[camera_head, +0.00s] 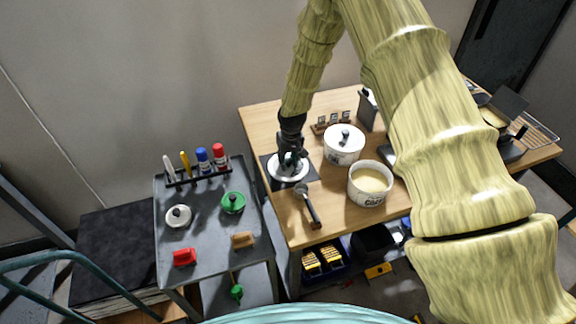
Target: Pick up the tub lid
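My gripper (291,157) is black and points down over a round white piece (280,174) on a dark square mat (311,175). The piece looks like a lid or shallow dish, and the gripper hides part of it. I cannot tell whether the fingers touch it or are open. An open white tub (367,197) with dark lettering and cream-coloured contents stands to the right. Behind it is a white pot (343,155) with a dark-knobbed lid on. I cannot tell which is the tub lid.
A dark-handled scoop (309,206) lies near the wooden table's (260,117) front edge. A rack of small jars (332,122) stands behind. The grey table (205,249) holds markers, a green lidded piece (232,202), a red block (184,257) and a brown block (243,240).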

